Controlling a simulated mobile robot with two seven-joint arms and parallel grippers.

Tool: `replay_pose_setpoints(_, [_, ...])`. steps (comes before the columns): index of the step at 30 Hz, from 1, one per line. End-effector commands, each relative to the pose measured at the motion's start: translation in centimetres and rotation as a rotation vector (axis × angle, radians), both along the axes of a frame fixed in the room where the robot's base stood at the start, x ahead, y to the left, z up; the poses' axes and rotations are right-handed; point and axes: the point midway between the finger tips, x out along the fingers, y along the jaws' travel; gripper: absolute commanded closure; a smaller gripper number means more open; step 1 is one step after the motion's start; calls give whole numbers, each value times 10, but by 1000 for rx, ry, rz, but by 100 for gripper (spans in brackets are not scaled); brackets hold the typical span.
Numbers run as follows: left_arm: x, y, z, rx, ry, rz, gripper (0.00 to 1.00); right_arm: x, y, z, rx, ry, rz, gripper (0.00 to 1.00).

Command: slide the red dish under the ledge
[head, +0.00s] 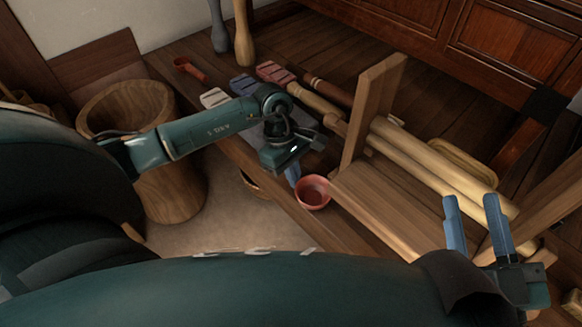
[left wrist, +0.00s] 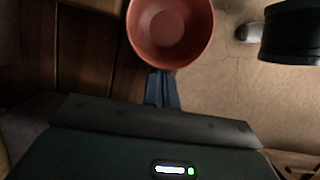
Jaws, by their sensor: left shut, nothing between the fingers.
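The red dish (head: 313,192) is a small round bowl, upright and empty, on the dark wooden bench (head: 268,186). What looks like the ledge is a raised wooden board (head: 385,205) just right of the dish; the dish is outside its left end. My left gripper (head: 293,178) is shut and empty, its blue fingers down at the dish's left side. In the left wrist view, the fingers (left wrist: 162,92) are at the rim of the dish (left wrist: 170,28); I cannot tell whether they touch. My right gripper (head: 471,199) is open and empty at the lower right.
A red scoop (head: 190,69), several small blocks (head: 243,84) and wooden rollers (head: 315,100) lie further back. A wooden tub (head: 168,190) is at left. Pale floor (head: 225,225) drops off beside the bench.

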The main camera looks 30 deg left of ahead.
Motion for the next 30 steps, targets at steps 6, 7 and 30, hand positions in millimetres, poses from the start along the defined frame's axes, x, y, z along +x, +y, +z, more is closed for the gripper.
replay_pose_setpoints(6, [0, -1, -1, 0, -1, 0, 100, 1, 0, 2, -1, -9, 0, 64])
replay_pose_setpoints(7, [0, -1, -1, -1, -1, 0, 100, 1, 0, 2, -1, -9, 0, 64])
replay_pose_setpoints(30, [-18, -68, -1, -1, -1, 0, 100, -3, 1, -8, 5, 58, -3, 64])
